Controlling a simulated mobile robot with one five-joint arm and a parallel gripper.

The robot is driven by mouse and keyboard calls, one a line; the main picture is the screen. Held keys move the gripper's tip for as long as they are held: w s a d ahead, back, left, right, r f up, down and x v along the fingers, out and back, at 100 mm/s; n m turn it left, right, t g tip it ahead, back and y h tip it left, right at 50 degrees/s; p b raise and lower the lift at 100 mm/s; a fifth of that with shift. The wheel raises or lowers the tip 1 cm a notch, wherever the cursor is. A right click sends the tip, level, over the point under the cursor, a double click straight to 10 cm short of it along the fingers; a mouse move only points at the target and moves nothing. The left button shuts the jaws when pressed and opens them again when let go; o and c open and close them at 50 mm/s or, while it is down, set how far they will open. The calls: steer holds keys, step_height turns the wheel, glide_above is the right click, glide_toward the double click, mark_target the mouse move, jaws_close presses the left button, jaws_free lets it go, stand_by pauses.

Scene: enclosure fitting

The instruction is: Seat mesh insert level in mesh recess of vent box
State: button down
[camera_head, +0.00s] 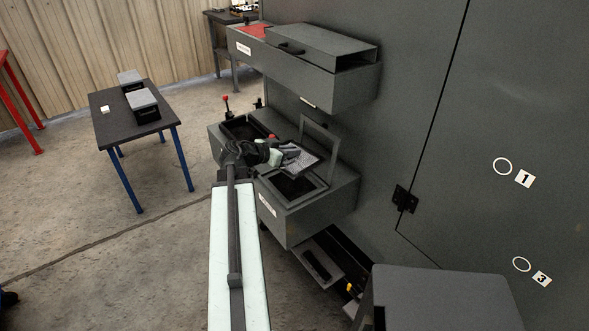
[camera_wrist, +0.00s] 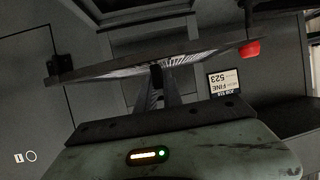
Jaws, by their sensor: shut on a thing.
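My gripper (camera_head: 277,156) is shut on the mesh insert (camera_head: 300,158), a thin dark-edged panel with a pale mesh face. In the head view it is held above the vent box (camera_head: 325,205), tilted and apart from the dark square mesh recess (camera_head: 291,186) in the box's top. In the wrist view the insert (camera_wrist: 110,70) shows nearly edge-on, spanning much of the picture, with my gripper (camera_wrist: 156,85) at its near middle edge. My arm and gripper hide part of the recess's surroundings.
An upright open frame (camera_head: 333,143) stands behind the recess. A second dark opening (camera_head: 243,127) lies to the left. A grey cabinet (camera_head: 345,90) overhangs the back. A label reading "FINE 523" (camera_wrist: 230,82) and a red knob (camera_wrist: 250,49) show in the wrist view. A table (camera_head: 120,110) stands far left.

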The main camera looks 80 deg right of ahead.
mark_target(288, 160)
steer(key=shift+m+g+y, duration=0.5)
steer(key=shift+m+g, duration=0.1)
steer(key=f, duration=0.1)
steer(key=f+b, duration=0.2)
steer(key=f, duration=0.1)
steer(key=shift+w+d, duration=0.1)
steer(key=shift+d, duration=0.15)
steer(key=shift+a+r, duration=0.15)
step_height(288, 160, down, 8)
steer(key=b, duration=0.7)
steer(key=shift+r, duration=0.1)
steer(key=c, duration=1.4)
jaws_free()
